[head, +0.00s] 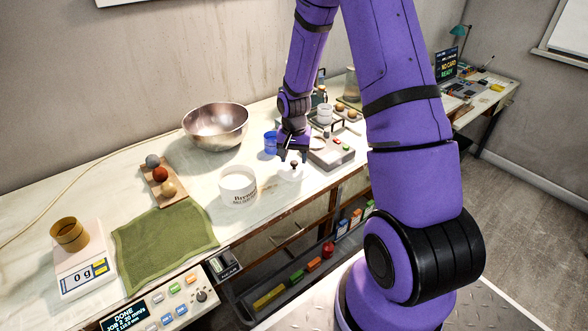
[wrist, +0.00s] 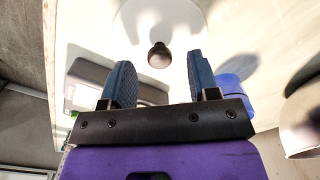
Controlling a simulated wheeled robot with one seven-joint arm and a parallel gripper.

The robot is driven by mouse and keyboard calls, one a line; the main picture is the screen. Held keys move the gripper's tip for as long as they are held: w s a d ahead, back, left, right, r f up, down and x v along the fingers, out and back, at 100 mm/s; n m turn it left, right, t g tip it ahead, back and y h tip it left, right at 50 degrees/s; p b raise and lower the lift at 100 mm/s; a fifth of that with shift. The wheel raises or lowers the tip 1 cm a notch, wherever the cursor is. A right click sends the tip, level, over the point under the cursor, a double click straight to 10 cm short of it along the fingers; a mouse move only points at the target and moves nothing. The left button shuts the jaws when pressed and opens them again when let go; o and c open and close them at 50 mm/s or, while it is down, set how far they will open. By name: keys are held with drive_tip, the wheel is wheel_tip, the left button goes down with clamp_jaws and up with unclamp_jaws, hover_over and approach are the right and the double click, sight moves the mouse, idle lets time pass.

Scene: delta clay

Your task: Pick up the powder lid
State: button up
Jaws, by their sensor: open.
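The powder lid (head: 291,173) is a white disc with a small dark round knob, lying on the bench. In the wrist view the white lid (wrist: 185,28) shows at the top, with its dark knob (wrist: 159,55) between and beyond my fingertips. My gripper (head: 293,154) is open and empty, pointing down just above the lid. In the wrist view its two blue-grey fingers (wrist: 159,75) stand apart on either side of the knob's line, not visibly touching it.
A white labelled tub (head: 238,187) stands left of the lid, and a blue cup (head: 271,142) stands behind it. A grey device (head: 331,153) is close on the right. A metal bowl (head: 216,127) is farther back. The green cloth (head: 165,238) lies at front left.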

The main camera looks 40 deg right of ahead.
drive_tip(key=shift+f, duration=0.95)
drive_tip(key=c, duration=1)
drive_tip(key=shift+o, duration=0.2)
drive_tip(key=shift+r, duration=0.1)
